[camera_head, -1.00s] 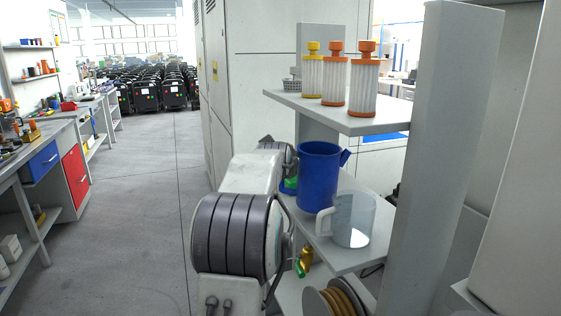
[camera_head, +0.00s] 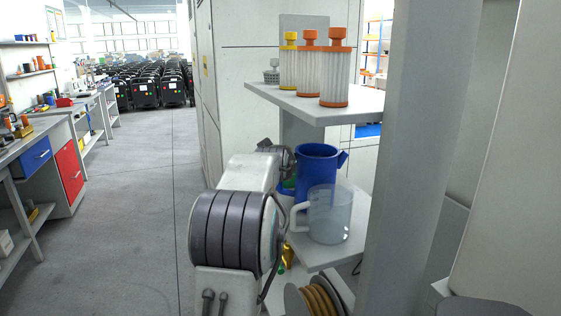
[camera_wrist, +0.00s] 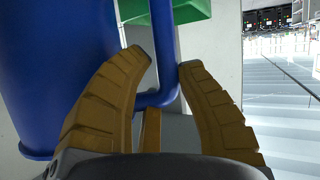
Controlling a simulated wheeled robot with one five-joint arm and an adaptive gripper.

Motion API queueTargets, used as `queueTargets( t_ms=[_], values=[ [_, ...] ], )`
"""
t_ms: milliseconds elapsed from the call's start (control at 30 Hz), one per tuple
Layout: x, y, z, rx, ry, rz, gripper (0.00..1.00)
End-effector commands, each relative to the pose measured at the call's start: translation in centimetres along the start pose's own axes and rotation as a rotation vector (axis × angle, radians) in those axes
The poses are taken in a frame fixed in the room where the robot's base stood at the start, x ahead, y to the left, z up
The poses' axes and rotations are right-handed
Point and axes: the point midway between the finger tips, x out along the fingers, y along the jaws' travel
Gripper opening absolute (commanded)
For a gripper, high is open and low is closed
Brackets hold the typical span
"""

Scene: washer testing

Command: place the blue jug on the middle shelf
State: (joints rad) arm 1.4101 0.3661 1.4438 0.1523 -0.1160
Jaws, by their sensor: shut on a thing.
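The blue jug (camera_head: 317,160) is upright at the middle shelf (camera_head: 355,225) in the head view, partly behind a clear jug (camera_head: 330,215). I cannot tell whether its base touches the shelf. In the wrist view the blue jug (camera_wrist: 50,75) fills the left, and its blue handle (camera_wrist: 162,40) runs down between the brown fingers of my gripper (camera_wrist: 166,66). My gripper is shut on this handle. In the head view my arm hides most of the gripper, left of the jug.
The clear jug stands on the middle shelf's near part. The upper shelf (camera_head: 305,104) holds three filter cartridges (camera_head: 334,78) and a small basket. Cable reels (camera_head: 318,300) sit below. A grey post (camera_head: 420,150) rises at right. The floor (camera_head: 140,200) at left is clear.

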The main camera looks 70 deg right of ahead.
Motion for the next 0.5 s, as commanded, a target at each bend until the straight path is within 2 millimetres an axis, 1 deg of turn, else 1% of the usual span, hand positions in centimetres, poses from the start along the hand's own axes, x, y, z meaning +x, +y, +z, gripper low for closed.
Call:
queueTargets(
  t_ms=[33,200,233,433,500],
  values=[
    [-0.16,0.16,-0.53,-0.002,0.017,0.004,0.00],
    [-0.17,0.17,-0.54,-0.001,0.015,0.003,0.00],
    [0.13,0.07,0.29,0.003,-0.005,0.001,0.34],
    [0.11,0.07,0.24,0.003,-0.004,0.001,0.52],
    [0.10,0.06,0.21,0.002,-0.003,0.001,0.53]
  ],
)
